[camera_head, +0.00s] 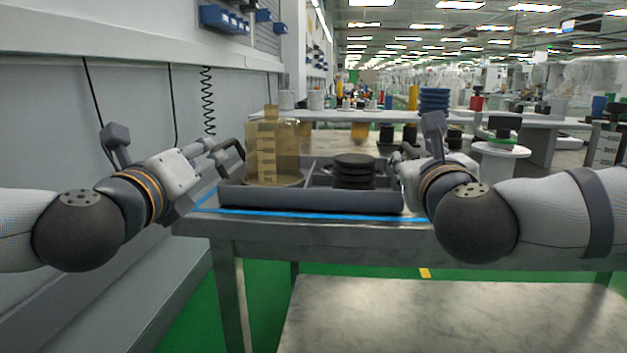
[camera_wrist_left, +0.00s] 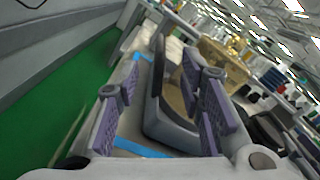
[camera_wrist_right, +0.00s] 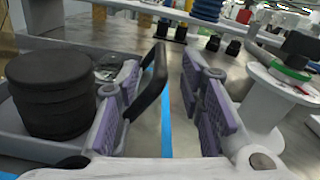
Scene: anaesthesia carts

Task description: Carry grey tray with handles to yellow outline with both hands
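The grey tray (camera_head: 310,200) sits on a metal table inside a blue outline. It holds a yellowish clear bottle (camera_head: 268,150) and a stack of black discs (camera_head: 354,170); the stack also shows in the right wrist view (camera_wrist_right: 50,92). My left gripper (camera_head: 228,150) is at the tray's left end, its fingers apart around the dark handle (camera_wrist_left: 156,75). My right gripper (camera_head: 406,155) is at the right end, fingers apart, with the other handle (camera_wrist_right: 152,84) between them, nearer the left finger. I cannot make out a yellow outline.
The metal table (camera_head: 300,232) has a blue line (camera_head: 310,216) along its front. A grey wall (camera_head: 130,120) with hanging cables stands at the left. A white round stand (camera_head: 500,150) is to the right. Shelves with several coloured items are behind.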

